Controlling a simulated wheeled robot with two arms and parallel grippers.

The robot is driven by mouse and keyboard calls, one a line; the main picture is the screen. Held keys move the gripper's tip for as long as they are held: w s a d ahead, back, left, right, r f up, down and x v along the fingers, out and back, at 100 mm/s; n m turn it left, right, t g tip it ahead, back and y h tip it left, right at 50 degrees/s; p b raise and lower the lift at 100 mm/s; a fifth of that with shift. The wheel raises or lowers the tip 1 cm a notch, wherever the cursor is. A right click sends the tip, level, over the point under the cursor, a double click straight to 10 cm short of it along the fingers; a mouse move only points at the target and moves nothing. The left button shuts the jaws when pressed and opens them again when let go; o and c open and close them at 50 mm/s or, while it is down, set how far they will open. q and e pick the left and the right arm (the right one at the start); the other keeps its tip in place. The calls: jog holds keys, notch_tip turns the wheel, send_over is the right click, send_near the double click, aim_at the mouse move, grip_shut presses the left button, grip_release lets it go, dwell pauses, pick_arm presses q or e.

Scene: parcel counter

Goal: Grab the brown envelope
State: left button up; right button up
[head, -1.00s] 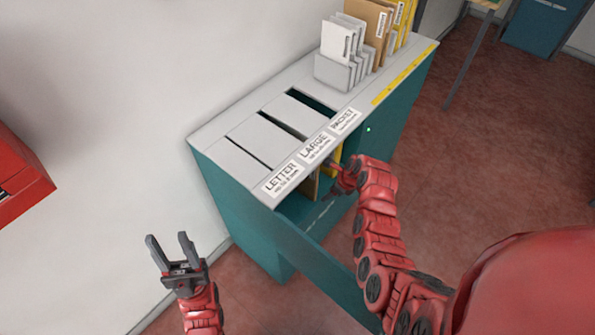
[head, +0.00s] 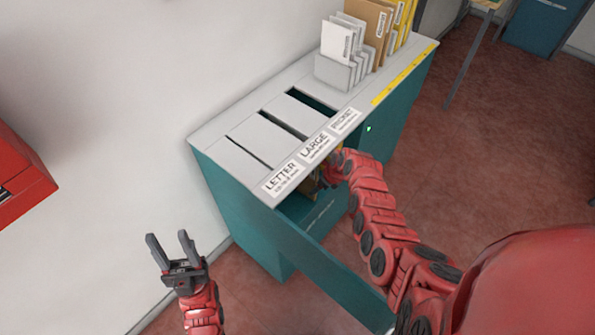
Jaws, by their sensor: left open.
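A brown envelope (head: 378,25) stands upright in the rack on the counter top, between white and yellow ones. Inside the cabinet's open front, below the LETTER and LARGE labels, a small brown patch (head: 312,188) shows; it looks like an envelope edge, mostly hidden. My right gripper (head: 329,172) reaches into this opening under the counter edge, close to the brown patch. Its fingertips are hidden, so I cannot tell whether it touches or holds anything. My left gripper (head: 174,249) is open and empty, low at the left, apart from the cabinet.
The teal cabinet (head: 230,215) has a grey top with slots and LETTER, LARGE and PACKET labels. Its front flap (head: 310,262) hangs open below my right arm. A grey rack (head: 335,72) stands on top. A red box (head: 20,185) is on the left wall.

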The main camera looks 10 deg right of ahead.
jog(key=shift+f, duration=0.2)
jog(key=shift+c, duration=0.3)
grip_shut()
